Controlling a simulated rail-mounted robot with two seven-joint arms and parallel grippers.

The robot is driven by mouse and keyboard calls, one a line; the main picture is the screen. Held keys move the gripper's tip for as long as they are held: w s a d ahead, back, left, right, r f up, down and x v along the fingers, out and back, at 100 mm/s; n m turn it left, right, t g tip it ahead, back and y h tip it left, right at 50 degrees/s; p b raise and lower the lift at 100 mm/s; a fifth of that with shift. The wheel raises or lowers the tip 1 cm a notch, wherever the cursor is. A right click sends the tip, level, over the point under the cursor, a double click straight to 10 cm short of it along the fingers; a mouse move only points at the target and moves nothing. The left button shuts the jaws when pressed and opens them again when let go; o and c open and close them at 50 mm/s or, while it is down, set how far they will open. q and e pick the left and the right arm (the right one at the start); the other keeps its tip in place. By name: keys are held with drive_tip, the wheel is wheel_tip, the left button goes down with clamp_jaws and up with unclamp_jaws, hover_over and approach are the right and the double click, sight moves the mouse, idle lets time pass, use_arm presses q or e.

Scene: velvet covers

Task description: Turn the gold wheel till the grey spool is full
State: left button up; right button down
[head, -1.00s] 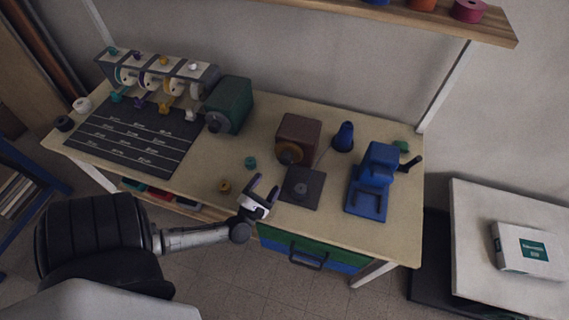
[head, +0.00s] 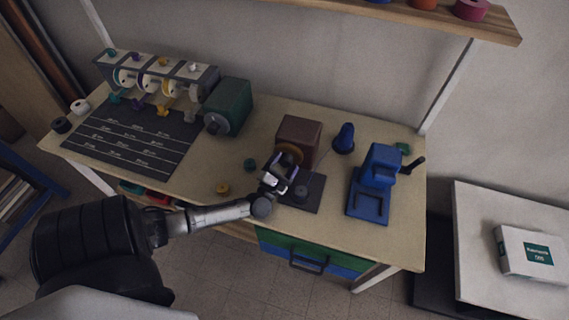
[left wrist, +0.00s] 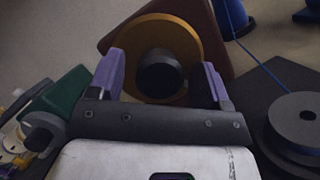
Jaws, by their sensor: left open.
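The gold wheel (left wrist: 188,45) with a dark hub sits on the front of a brown box (head: 302,129). In the left wrist view it stands upright just ahead of my left gripper (left wrist: 168,82). My left gripper, also in the head view (head: 282,166), is open, its two purple fingers apart on either side of the dark hub, with nothing seen held. In the head view the gripper partly covers the wheel (head: 291,152). The grey spool (head: 301,190) lies on a dark plate right of the gripper; it also shows in the left wrist view (left wrist: 306,117). My right gripper is not in view.
A blue cone (head: 344,137) and a blue cranked device (head: 372,185) stand to the right. A green machine (head: 230,106) stands to the left, beside a dark mat (head: 125,135). A blue thread runs near the wheel.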

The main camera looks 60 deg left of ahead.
use_arm(q)
drive_tip(key=shift+c, duration=0.3)
